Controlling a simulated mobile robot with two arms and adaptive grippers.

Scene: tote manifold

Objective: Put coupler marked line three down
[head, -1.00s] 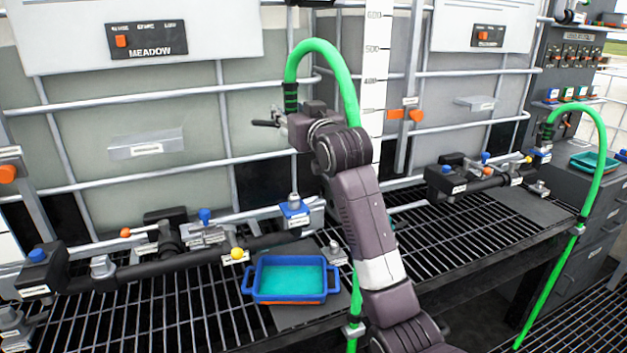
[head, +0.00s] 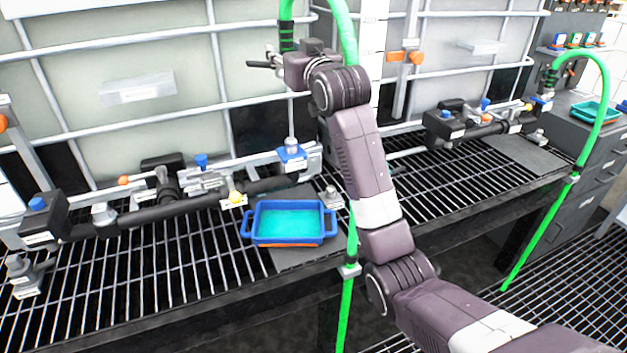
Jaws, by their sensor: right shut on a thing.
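My right gripper (head: 262,63) is in the upper middle of the head view, at the end of my raised arm. It is shut on the lower end of a green hose, whose black sleeve (head: 287,38) comes down to it from above. The coupler at that hose end is mostly hidden by the gripper, and I cannot read any line mark on it. The gripper is in the air in front of the tank cage, above and behind a blue tray (head: 290,240) with teal inside. My left gripper is not in view.
A black manifold pipe (head: 170,211) with valves runs along the grated bench (head: 190,270) at left. A second manifold (head: 470,125) stands at right, near another green hose (head: 595,120). A grey cabinet (head: 590,155) bears a small teal tray (head: 594,112). Bare grating lies before the left manifold.

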